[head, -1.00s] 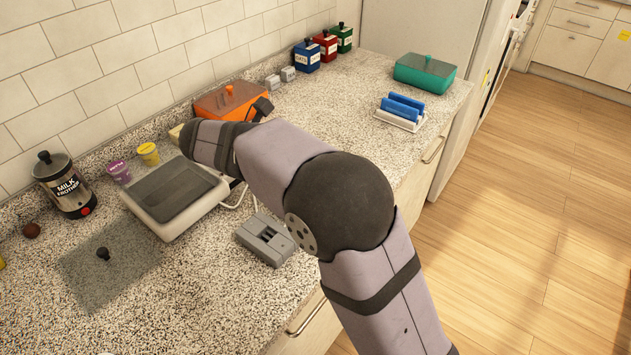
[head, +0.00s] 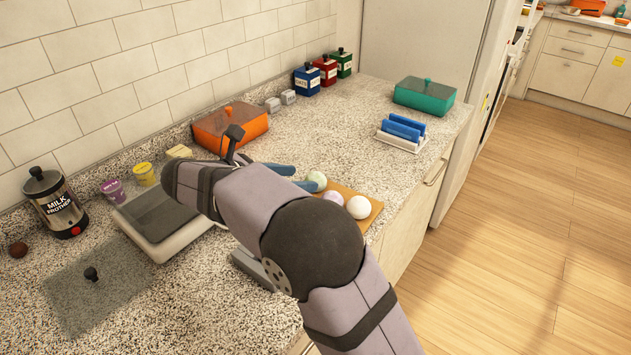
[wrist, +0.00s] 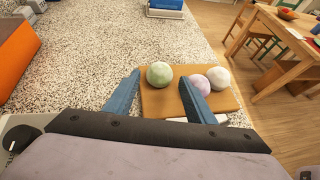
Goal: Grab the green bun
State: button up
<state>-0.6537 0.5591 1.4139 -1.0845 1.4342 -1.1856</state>
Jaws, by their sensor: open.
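The green bun (head: 317,180) is a pale green ball on a wooden board (head: 369,207) on the counter, beside a purple bun (head: 333,197) and a white bun (head: 359,207). In the wrist view the green bun (wrist: 159,74) sits on the board's far left part, ahead of and between the lines of my two blue fingers. My gripper (wrist: 158,92) is open and empty. Its right finger overlaps the purple bun (wrist: 203,85) in the picture; I cannot tell if they touch. The white bun (wrist: 219,77) is farther right. In the head view my arm hides part of the board.
An orange box (head: 229,128) stands behind my wrist, and a grey-topped white appliance (head: 162,222) lies to the left. A blue-and-white rack (head: 402,132) and a teal box (head: 425,97) stand farther right.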

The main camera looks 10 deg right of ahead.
aim_at(310, 179)
jog(key=shift+x, duration=2.6)
jog(key=shift+c, duration=0.6)
jog(key=c, duration=0.7)
